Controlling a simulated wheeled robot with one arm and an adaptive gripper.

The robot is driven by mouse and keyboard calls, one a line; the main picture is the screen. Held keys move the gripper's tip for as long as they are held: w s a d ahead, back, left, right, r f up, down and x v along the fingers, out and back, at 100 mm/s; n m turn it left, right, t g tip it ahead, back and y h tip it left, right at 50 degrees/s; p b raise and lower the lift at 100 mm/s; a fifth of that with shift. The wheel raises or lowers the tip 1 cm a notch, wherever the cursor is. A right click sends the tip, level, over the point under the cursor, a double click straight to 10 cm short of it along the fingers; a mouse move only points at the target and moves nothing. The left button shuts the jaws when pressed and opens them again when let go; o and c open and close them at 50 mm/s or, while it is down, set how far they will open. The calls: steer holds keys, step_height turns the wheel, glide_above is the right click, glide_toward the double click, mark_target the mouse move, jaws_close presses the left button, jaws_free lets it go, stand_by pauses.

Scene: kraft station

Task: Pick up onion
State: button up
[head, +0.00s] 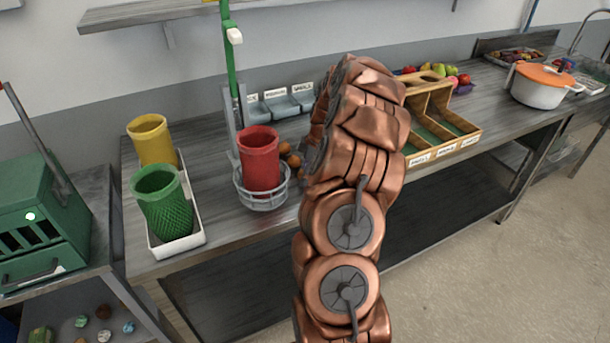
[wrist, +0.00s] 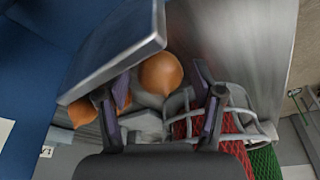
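In the wrist view a round orange-brown onion (wrist: 160,73) lies ahead of my gripper (wrist: 161,90), between the lines of its two fingers. The fingers are spread apart and I see nothing clamped between them. More onion-like orange-brown shapes (wrist: 82,112) show at the left, partly hidden by a grey metal plate and the left finger. In the head view small brown onions (head: 292,159) sit on the bench just right of the red cup. My copper arm covers the gripper and part of that area there.
A grey metal plate (wrist: 118,55) stands close to the left finger. A wire basket (wrist: 185,102) holding a red mesh cup (wrist: 236,151) is close to the right finger; the red cup (head: 259,160) also shows in the head view. A wooden divided box (head: 440,115) stands right of my arm.

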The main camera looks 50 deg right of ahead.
steer(key=c, duration=0.9)
steer(key=shift+d+r+b, duration=0.1)
steer(key=shift+r+b, duration=0.25)
steer(key=shift+r, duration=0.2)
step_height(320, 180, up, 9)
steer(key=b, duration=0.3)
